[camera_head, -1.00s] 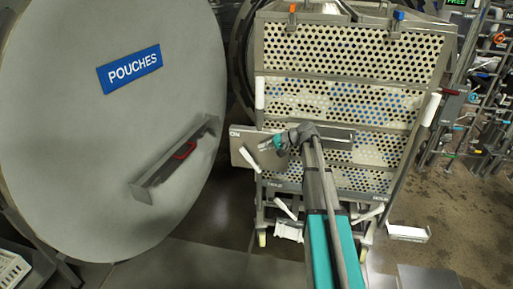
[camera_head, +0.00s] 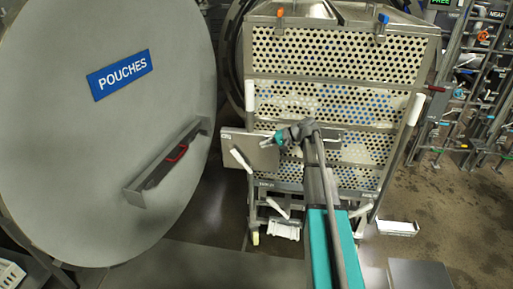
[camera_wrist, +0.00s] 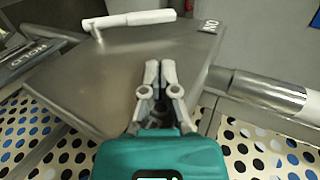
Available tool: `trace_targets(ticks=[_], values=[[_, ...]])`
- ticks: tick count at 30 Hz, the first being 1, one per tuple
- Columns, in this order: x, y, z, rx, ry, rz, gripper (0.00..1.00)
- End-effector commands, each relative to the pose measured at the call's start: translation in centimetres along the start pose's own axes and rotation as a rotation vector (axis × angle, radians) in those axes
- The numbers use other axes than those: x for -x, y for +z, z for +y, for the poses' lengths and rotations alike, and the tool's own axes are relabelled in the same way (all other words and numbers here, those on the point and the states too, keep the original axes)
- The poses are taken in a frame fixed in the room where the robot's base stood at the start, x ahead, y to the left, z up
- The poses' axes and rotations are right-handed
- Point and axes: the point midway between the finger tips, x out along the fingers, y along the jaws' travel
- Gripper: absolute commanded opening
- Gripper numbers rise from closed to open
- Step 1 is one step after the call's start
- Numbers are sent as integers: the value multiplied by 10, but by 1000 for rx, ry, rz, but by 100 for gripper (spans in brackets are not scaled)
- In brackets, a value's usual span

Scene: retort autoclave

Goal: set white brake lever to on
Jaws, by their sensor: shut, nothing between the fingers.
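The white brake lever (camera_wrist: 130,19) is a white bar on a grey metal plate (camera_wrist: 110,95) in the wrist view. The plate carries an "ON" label (camera_wrist: 209,26) at upper right. A "HOLD" label (camera_wrist: 38,48) is on a rail at left. In the head view the lever (camera_head: 240,159) slants across the plate's left part. My gripper (camera_wrist: 160,68) is shut and empty, over the plate, its fingertips apart from the lever.
A perforated cart (camera_head: 340,50) stands behind the plate. White handles (camera_head: 416,110) and more white levers (camera_head: 277,207) are on its frame. A large round door (camera_head: 110,150) marked "POUCHES" stands left. A pipe rack (camera_head: 480,85) stands right. Floor shows between door and cart.

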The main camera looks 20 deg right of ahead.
Motion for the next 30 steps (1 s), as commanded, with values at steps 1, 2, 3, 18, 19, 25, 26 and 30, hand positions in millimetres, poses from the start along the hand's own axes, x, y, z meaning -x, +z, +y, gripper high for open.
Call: trace_targets(ticks=[1, 2, 3, 18, 19, 25, 26, 30], values=[[5, 0, -3, 0, 9, 1, 0], [8, 1, -4, 0, 16, 1, 0], [12, 1, -5, 0, 26, 1, 0], [38, 4, -3, 1, 113, -1, 0], [38, 4, -3, 1, 112, -1, 0], [37, 4, -3, 1, 112, -1, 0], [36, 4, -3, 1, 112, -1, 0], [32, 4, -2, 1, 111, -2, 0]])
